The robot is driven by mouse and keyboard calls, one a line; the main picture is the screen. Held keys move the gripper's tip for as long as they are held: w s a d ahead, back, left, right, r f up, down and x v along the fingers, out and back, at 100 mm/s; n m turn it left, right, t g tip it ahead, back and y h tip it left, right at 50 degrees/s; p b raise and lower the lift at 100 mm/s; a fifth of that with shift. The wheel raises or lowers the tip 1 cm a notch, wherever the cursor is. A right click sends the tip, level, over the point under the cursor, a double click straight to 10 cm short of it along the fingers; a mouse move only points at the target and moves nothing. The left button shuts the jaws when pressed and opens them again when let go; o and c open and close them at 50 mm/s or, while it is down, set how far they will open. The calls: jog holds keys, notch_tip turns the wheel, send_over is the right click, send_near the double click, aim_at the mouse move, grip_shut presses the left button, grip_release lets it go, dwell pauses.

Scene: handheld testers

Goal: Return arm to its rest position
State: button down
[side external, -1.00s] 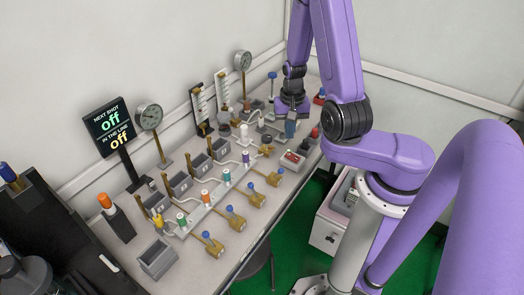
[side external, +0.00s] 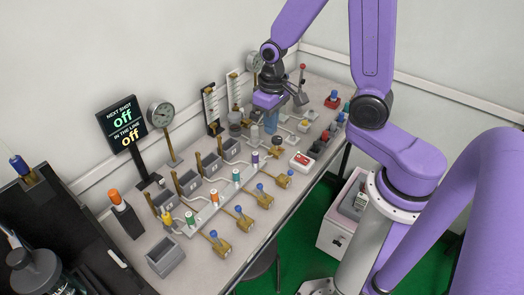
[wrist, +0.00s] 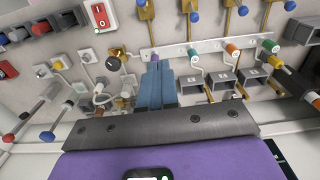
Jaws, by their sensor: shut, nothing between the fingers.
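My gripper (side external: 271,128) hangs over the far half of the bench, above the pipe fittings, with its blue-grey fingers pointing down. In the wrist view the two fingers (wrist: 158,72) are side by side and shut, with nothing between them. The fingertips appear above the bench; I cannot tell the exact gap to the fittings below. My upper arm links are raised and bent above the far end of the bench.
The bench (side external: 240,235) carries a manifold (side external: 217,199) with coloured valves, yellow levers and grey bins. A display (side external: 122,124) reading "off" twice and a dial gauge (side external: 160,115) stand along the back. A red switch box (side external: 301,161) is near the front edge.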

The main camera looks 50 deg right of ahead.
jog(key=s+a+r+n, duration=0.2)
jog(key=s+r+n, duration=0.2)
jog(key=s, duration=0.5)
jog(key=s+a+r+n, duration=0.3)
jog(key=s+r+n, duration=0.1)
jog(key=s+n, duration=0.4)
jog(key=shift+s+a, duration=0.2)
jog(key=shift+s, duration=0.7)
jog(key=shift+r, duration=0.1)
